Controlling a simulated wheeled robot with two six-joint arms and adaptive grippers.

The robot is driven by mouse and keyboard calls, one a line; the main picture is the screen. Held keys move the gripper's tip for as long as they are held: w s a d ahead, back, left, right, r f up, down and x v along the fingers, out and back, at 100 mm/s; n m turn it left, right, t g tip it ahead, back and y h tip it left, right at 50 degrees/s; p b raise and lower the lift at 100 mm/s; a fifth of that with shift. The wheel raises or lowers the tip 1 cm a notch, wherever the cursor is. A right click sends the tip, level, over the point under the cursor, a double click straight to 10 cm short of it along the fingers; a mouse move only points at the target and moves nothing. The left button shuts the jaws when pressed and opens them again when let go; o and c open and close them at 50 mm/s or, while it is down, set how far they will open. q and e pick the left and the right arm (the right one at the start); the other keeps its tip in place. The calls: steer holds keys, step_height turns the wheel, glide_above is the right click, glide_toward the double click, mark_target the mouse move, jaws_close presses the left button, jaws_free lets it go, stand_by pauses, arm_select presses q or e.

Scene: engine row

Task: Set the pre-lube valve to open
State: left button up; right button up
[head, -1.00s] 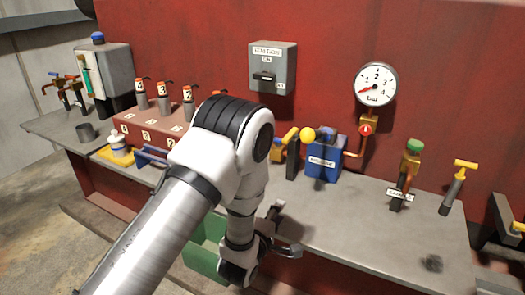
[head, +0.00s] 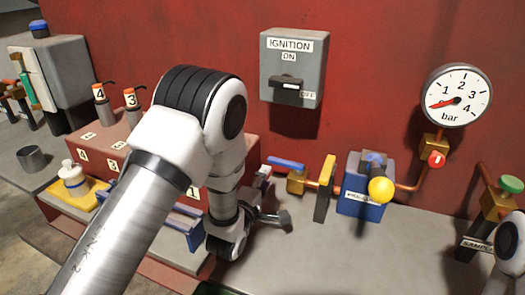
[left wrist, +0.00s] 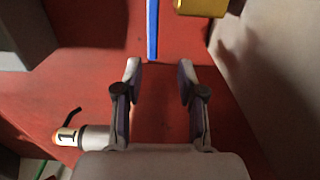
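A brass valve body (head: 297,181) with a blue lever (head: 286,163) stands left of a blue box (head: 362,190) whose label seems to read PRE-LUBE. The lever points left in the head view. My left gripper (head: 275,196) is just left of and below the valve. In the left wrist view my left gripper (left wrist: 160,75) is open and empty. The blue lever (left wrist: 152,30) lies just beyond its fingertips, roughly in line with the gap, apart from both fingers. The brass body (left wrist: 202,5) is at the top edge. My right gripper is not in view.
A yellow plate (head: 325,188) stands between valve and blue box, which has a yellow ball (head: 381,190). An ignition box (head: 291,68) and a pressure gauge (head: 457,96) are on the red wall. Numbered injectors (head: 132,104) stand left.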

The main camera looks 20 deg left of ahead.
mark_target(277, 164)
arm_select(q)
steer(key=w, duration=0.4)
steer(key=w+d+p, duration=0.1)
steer(key=w, duration=0.1)
steer(key=shift+w+r, duration=0.35)
steer(key=shift+w, duration=0.05)
steer(key=shift+s+d+r, duration=0.15)
steer(key=shift+d+r, duration=0.05)
jaws_close()
